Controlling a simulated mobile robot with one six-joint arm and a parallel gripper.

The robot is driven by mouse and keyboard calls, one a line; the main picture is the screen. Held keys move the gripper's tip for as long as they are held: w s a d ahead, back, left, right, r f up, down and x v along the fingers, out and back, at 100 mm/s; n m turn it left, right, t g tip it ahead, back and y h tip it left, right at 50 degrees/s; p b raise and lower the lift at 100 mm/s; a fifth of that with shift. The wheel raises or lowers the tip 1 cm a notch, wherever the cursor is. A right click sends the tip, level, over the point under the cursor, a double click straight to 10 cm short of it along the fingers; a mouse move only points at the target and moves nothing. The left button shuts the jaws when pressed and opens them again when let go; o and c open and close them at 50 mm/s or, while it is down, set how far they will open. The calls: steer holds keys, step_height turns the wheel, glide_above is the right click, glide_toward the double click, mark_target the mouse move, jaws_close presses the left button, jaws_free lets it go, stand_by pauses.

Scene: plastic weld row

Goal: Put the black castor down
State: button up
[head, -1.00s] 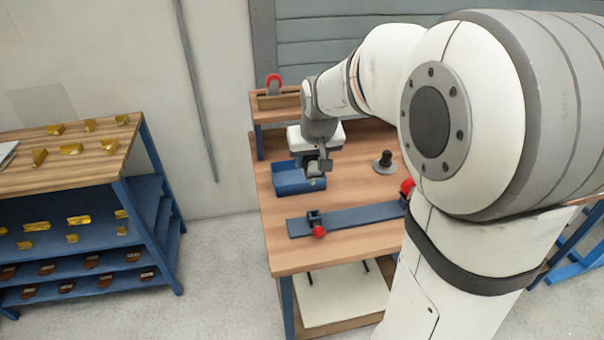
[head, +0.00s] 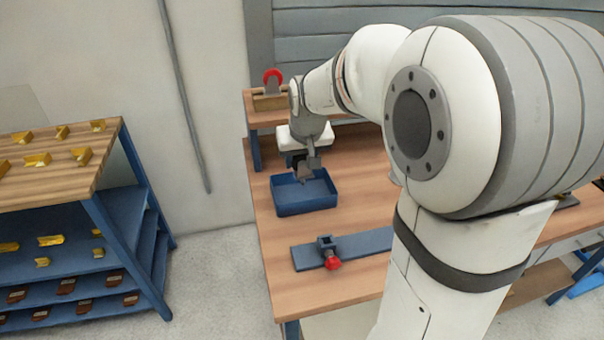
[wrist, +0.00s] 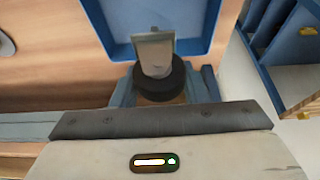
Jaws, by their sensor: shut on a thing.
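My gripper (head: 304,176) is shut on the black castor (wrist: 160,86). In the wrist view the castor's black wheel sits between the fingers, and its grey bracket (wrist: 153,54) points toward the blue bin (wrist: 95,20). The bracket overlaps the bin's near rim in that view. In the head view my gripper is at the back part of the blue bin (head: 308,208), and the castor is hard to make out there. I cannot tell how high it is above the bin. The visible part of the bin's floor is empty.
A blue rail with a red-knobbed clamp (head: 328,250) lies in front of the bin on the wooden table (head: 278,238). A red castor (head: 272,78) stands on the raised shelf behind. A rack with yellow parts (head: 60,200) is at the left. My arm hides the table's right side.

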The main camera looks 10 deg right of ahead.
mark_target(301, 172)
steer(key=shift+f, duration=1.85)
steer(key=shift+f+b, duration=0.1)
steer(key=shift+b, duration=0.25)
steer(key=shift+f, duration=0.15)
steer(key=o, duration=1.1)
